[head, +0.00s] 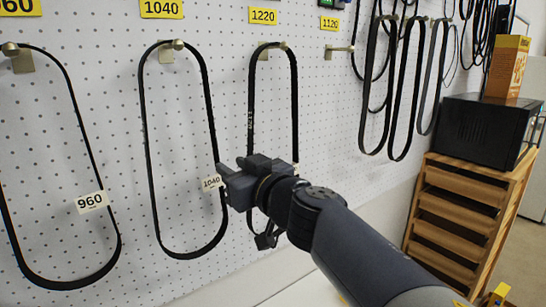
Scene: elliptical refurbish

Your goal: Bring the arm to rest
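My arm (370,255) reaches up from the lower right toward a white pegboard. My dark gripper (228,186) is at its end, pointing left, in front of the lower part of the belt under the 1220 sign. Its fingertips are close to the small 1040 tag (211,183) on the neighbouring belt (146,150). Whether they touch the tag or belt, and how far apart the fingers are, I cannot tell. The 1220 belt (295,100) hangs from its peg, its lower end partly hidden by my gripper.
A belt with a 960 tag (90,202) hangs at the left. The peg (340,49) under the 1120 sign is bare. Several belts (392,85) hang further right.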

